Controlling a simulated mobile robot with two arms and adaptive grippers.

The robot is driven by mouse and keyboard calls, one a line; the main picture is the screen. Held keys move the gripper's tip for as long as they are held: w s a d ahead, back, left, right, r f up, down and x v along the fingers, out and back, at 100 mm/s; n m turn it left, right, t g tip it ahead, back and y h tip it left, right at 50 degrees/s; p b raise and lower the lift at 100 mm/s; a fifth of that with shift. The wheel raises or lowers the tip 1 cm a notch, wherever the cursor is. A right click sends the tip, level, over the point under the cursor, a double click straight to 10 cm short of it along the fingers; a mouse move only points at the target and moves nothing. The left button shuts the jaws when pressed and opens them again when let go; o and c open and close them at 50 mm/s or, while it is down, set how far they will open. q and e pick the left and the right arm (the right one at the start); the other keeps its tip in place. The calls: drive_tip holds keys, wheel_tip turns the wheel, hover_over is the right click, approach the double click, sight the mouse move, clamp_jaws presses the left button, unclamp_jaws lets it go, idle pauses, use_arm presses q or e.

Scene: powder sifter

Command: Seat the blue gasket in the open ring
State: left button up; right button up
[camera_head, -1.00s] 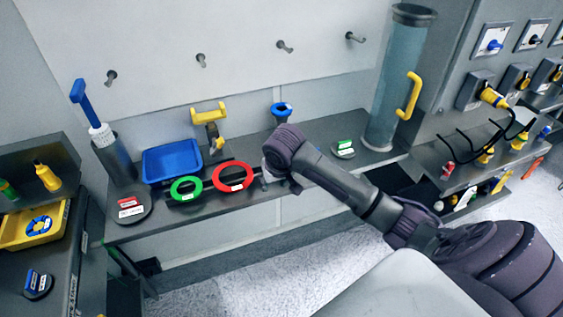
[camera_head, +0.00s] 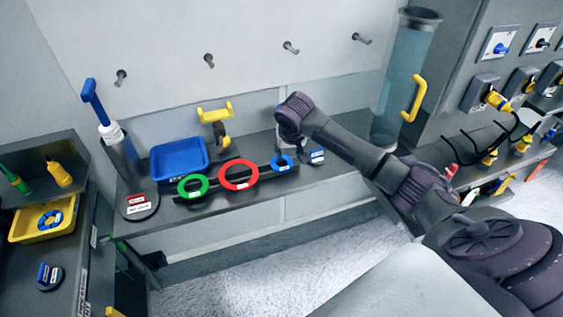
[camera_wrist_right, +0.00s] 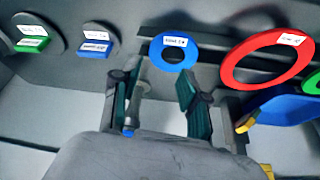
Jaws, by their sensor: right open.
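The blue gasket (camera_head: 282,162), a ring with a white label, stands at the right end of a dark rack on the shelf. It also shows in the right wrist view (camera_wrist_right: 174,52). My right gripper (camera_wrist_right: 153,80) is open and empty. Its two fingers point toward the gasket, which shows just beyond the tips; I cannot tell the gap between them. In the head view my right arm hides most of this gripper. I cannot tell which thing is the open ring. My left gripper is in neither view.
A red ring (camera_head: 238,175) and a green ring (camera_head: 193,187) share the rack. Behind them are a blue tray (camera_head: 179,157) and a yellow-handled fitting (camera_head: 214,113). A clear cylinder (camera_head: 408,75) stands at right. A yellow tray (camera_head: 18,229) at left holds a blue ring-shaped part.

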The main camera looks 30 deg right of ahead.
sight(289, 161)
drive_tip(key=shift+w+d+f+p, duration=0.1)
drive_tip(key=shift+d+f+p, duration=0.15)
drive_tip(key=shift+f, duration=0.35)
drive_tip(key=p+x, duration=0.1)
drive_tip(key=x, duration=0.2)
drive_tip(key=shift+d+f, duration=0.2)
drive_tip(key=shift+f, duration=0.05)
drive_tip(key=shift+w+f, duration=0.1)
drive_tip(key=shift+f, duration=0.25)
drive_tip(key=shift+c, duration=0.3)
clamp_jaws()
